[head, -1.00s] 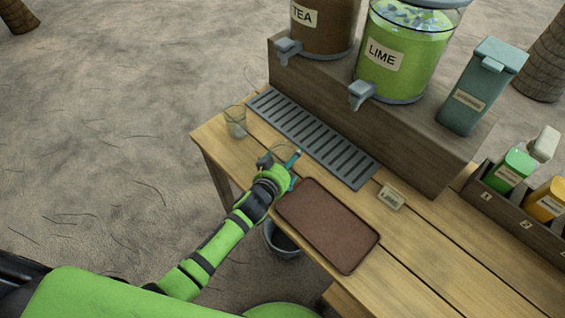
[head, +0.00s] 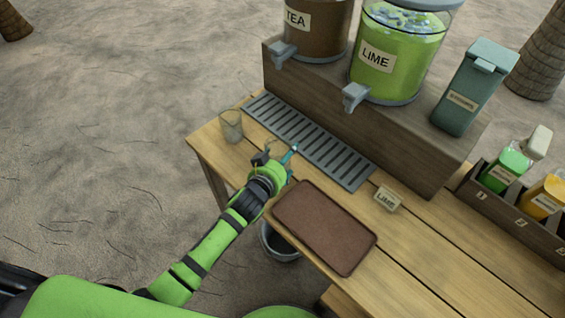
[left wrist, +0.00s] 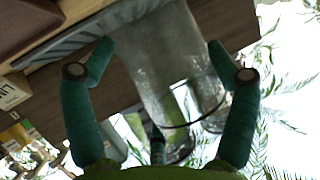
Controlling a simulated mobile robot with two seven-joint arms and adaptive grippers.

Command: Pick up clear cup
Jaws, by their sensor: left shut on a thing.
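A clear cup (left wrist: 155,75) fills the space between the fingers of my left gripper (left wrist: 160,60) in the left wrist view, and the gripper is shut on it. In the head view my left gripper (head: 276,156) is over the table's near edge, between the drip tray and the brown mat, and the held cup is hard to make out there. A second clear cup (head: 231,126) stands upright at the table's left corner, apart from the gripper. In the left wrist view what looks like this cup (left wrist: 207,95) shows behind the held one. My right gripper is not in view.
A slatted drip tray (head: 310,140) lies before the raised shelf with the tea (head: 318,30) and lime (head: 395,60) dispensers. A bucket (head: 278,243) stands below the table edge.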

